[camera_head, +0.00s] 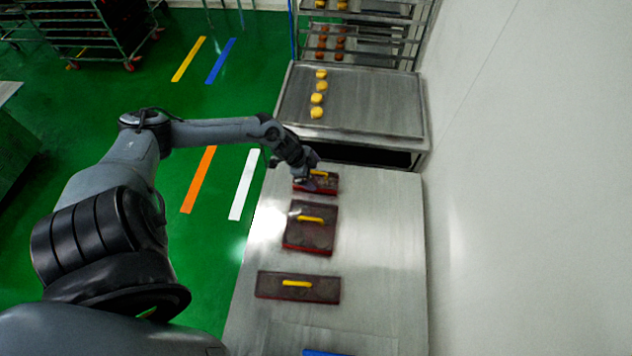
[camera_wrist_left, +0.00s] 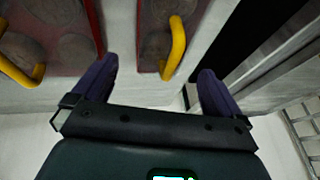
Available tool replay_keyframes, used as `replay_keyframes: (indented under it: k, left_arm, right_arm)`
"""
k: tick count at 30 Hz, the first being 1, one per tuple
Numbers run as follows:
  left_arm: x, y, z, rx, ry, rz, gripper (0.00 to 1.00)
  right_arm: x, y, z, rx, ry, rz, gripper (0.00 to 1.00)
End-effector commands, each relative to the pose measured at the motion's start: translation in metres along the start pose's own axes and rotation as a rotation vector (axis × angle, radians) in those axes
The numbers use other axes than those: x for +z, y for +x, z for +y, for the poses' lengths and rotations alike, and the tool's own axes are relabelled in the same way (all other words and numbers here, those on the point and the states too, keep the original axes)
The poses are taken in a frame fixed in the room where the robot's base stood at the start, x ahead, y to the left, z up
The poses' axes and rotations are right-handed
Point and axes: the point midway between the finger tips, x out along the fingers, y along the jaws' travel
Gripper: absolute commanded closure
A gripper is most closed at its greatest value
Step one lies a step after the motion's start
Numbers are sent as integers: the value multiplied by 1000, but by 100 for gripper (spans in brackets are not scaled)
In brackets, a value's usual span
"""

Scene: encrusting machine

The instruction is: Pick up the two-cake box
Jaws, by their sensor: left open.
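The two-cake box (camera_head: 328,185), small and dark red with a brown top and a yellow handle, lies at the far end of the metal table. My left gripper (camera_head: 312,174) is over this box and hides part of it. In the left wrist view the same box (camera_wrist_left: 153,42) and its yellow handle (camera_wrist_left: 178,48) are ahead of the open fingers (camera_wrist_left: 155,78). The handle appears between the finger lines, nearer the right finger, with nothing held. My right gripper is not in view.
A square box (camera_head: 310,232) and a long box (camera_head: 298,288), both with yellow handles, lie nearer on the metal table (camera_head: 385,260). The square box (camera_wrist_left: 60,20) borders the left finger's side. A tray table (camera_head: 370,105) with yellow cakes stands beyond. A white wall (camera_head: 530,200) is right.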

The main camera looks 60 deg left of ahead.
Motion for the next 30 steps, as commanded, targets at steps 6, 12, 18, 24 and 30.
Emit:
replay_keyframes:
  k: [6, 12, 18, 24, 30]
  left_arm:
    - [1, 16, -2, -1, -3, 2, 0]
    - [4, 42, -4, -1, -2, 2, 0]
    - [4, 54, -4, -1, 0, 0, 0]
    - [5, 54, -4, -1, 1, 0, 0]
    - [5, 53, -4, -1, 1, 0, 28]
  right_arm:
    - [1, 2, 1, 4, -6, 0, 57]
    - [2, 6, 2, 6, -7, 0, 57]
    - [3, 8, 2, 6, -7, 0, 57]
    - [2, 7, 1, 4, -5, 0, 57]
    - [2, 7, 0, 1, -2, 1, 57]
